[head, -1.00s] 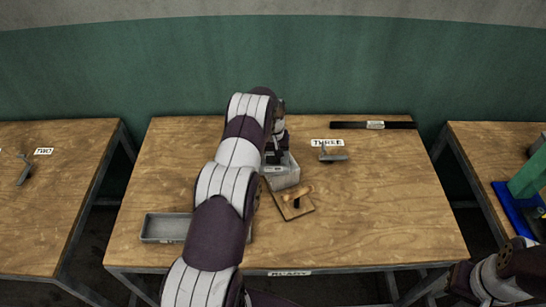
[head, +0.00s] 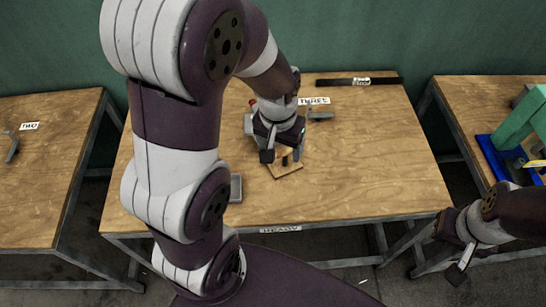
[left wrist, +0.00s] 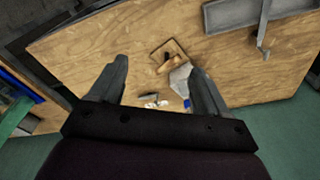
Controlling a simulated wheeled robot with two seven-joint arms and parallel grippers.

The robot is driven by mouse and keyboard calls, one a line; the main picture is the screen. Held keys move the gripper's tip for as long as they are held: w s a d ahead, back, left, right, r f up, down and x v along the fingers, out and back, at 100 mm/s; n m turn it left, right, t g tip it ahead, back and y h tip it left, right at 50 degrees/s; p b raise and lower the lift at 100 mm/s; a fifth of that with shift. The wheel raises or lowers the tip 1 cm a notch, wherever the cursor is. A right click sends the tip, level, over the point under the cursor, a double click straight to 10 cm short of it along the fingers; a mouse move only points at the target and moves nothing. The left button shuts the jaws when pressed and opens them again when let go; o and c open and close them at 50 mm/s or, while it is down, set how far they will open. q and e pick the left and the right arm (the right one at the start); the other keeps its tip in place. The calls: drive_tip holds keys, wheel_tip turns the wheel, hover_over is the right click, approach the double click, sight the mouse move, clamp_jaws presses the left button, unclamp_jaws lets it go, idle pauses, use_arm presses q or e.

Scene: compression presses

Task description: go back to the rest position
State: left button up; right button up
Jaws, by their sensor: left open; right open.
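My left arm rises from the bottom left of the head view and bends high over the middle table (head: 370,170). My left gripper (head: 283,154) points down over that table, open and empty. In the left wrist view its two fingers (left wrist: 160,80) are spread, with the table beyond and nothing between them in contact. A small wooden board (head: 287,170) with a dark peg lies just below it in the head view. My right gripper (head: 452,250) is open and empty at the lower right, in front of the table gap.
A grey tray (head: 236,188) is mostly hidden by my left arm. A grey block (left wrist: 181,78) stands beside the board. A dark bar (head: 345,81) lies at the back edge. Side tables stand left (head: 50,170) and right (head: 460,100), the right one with a green press (head: 515,130).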

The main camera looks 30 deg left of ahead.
use_arm(q)
drive_tip(key=s+d, duration=0.1)
drive_tip(key=s, duration=0.5)
wheel_tip(320, 180, down, 9)
drive_tip(key=w+b, duration=0.1)
drive_tip(key=b, duration=0.7)
drive_tip(key=shift+a+r+m, duration=0.2)
drive_tip(key=shift+m, duration=0.2)
use_arm(e)
wheel_tip(320, 180, down, 8)
drive_tip(key=shift+w+a, duration=0.2)
drive_tip(key=shift+a, duration=0.15)
use_arm(q)
drive_tip(key=shift+s+d, duration=0.1)
drive_tip(key=shift+s, duration=0.05)
use_arm(e)
drive_tip(key=shift+s, duration=0.15)
drive_tip(key=shift+f, duration=0.1)
